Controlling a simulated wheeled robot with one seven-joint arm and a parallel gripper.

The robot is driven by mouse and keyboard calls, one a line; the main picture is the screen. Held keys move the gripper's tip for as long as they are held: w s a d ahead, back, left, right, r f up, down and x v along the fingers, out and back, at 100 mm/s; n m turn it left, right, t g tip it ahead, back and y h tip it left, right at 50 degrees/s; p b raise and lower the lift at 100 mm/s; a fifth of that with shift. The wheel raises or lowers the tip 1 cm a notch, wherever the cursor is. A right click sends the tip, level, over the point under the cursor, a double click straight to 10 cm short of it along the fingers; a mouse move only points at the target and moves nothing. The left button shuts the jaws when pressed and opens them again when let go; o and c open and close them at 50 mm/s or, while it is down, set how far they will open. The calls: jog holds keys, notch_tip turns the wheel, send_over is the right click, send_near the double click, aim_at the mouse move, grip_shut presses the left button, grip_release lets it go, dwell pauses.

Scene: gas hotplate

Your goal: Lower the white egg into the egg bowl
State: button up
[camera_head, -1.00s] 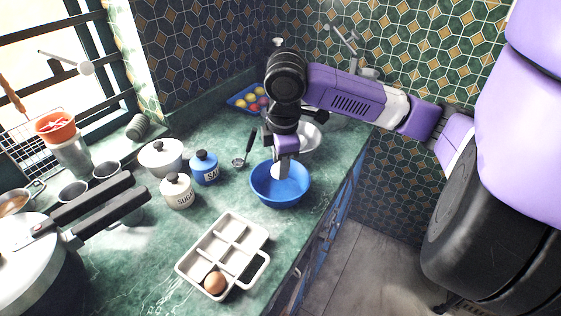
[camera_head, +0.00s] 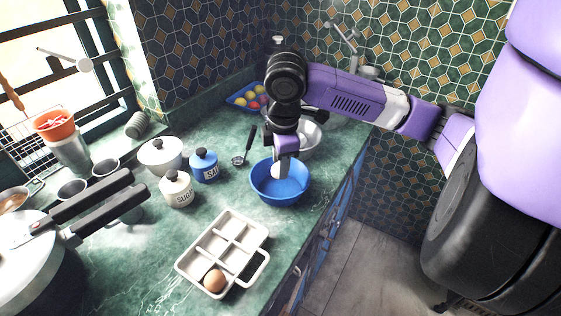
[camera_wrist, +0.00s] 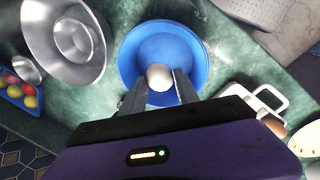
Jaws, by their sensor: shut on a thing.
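The white egg (camera_wrist: 159,77) is between my gripper's fingertips, inside the outline of the blue egg bowl (camera_wrist: 190,48) in the wrist view. My gripper (camera_wrist: 158,86) is shut on the egg. In the head view my gripper (camera_head: 281,170) points down over the blue bowl (camera_head: 294,194), with its tips at about rim height or lower. The egg is mostly hidden by the fingers there. I cannot tell whether the egg touches the bowl's bottom.
A cream egg tray (camera_head: 222,246) holding a brown egg (camera_head: 214,281) is in front of the bowl. A steel bowl (camera_wrist: 72,40) stands close beside it. Salt (camera_head: 205,168) and sugar (camera_head: 177,189) jars are at left. A measuring spoon (camera_head: 247,146) lies behind. The counter's edge is at right.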

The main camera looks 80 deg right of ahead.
jog(key=shift+f+b, duration=1.85)
jog(key=shift+f, duration=0.6)
dwell(1.2)
dwell(0.3)
jog(key=o, duration=0.9)
jog(key=shift+c, duration=0.2)
jog(key=r, duration=0.5)
jog(key=a+r+p, duration=0.1)
jog(key=r, duration=0.1)
jog(key=shift+s+r, duration=0.35)
jog(key=shift+r, duration=0.05)
jog(key=shift+s, duration=0.1)
